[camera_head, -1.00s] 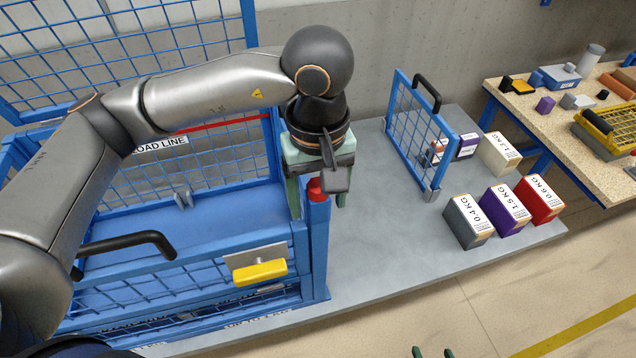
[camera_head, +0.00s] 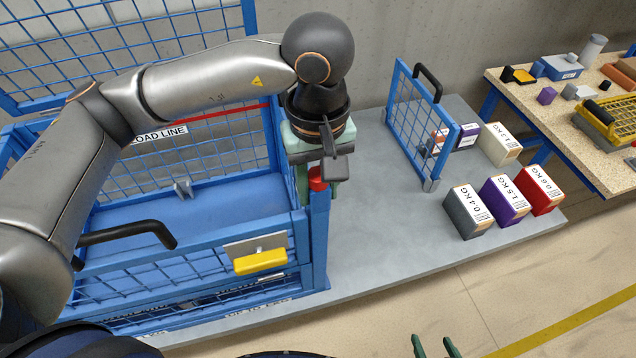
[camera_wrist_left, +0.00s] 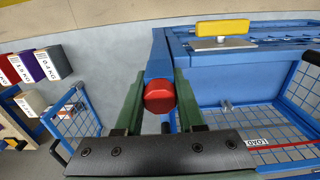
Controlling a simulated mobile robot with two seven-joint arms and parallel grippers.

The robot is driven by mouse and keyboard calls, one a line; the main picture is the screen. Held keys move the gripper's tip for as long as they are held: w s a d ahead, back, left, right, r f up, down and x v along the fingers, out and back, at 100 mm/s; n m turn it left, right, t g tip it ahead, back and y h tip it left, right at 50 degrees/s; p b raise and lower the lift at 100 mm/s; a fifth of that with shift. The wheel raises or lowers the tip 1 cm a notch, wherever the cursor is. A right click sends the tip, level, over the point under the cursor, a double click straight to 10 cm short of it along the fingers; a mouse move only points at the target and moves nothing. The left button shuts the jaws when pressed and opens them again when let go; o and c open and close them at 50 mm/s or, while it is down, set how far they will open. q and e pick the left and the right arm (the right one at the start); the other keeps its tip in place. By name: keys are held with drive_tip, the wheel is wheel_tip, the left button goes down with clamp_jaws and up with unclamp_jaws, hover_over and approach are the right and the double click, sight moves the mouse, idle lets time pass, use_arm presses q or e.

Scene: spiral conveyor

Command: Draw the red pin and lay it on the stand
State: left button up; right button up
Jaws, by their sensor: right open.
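The red pin (camera_head: 317,178) sits at the top of the blue corner post (camera_head: 319,240) of the mesh cage. My left gripper (camera_head: 317,188) is above the post, with its green fingers on both sides of the pin. In the left wrist view the round red head of the pin (camera_wrist_left: 160,97) lies between the fingers, which appear to press against it. The pin's lower part is hidden. My right gripper (camera_head: 434,346) shows only its green fingertips at the bottom edge, apart and empty. I cannot tell which thing is the stand.
The blue cage (camera_head: 180,228) has a black handle and a yellow-handled latch (camera_head: 259,261). A blue mesh panel (camera_head: 420,125) stands on the grey platform (camera_head: 375,240), near several labelled boxes (camera_head: 504,200). A workbench (camera_head: 530,105) with various items is at the right.

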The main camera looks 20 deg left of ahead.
use_arm(q)
drive_tip(key=o, duration=0.5)
drive_tip(key=shift+o, duration=0.2)
drive_tip(key=shift+r, duration=0.1)
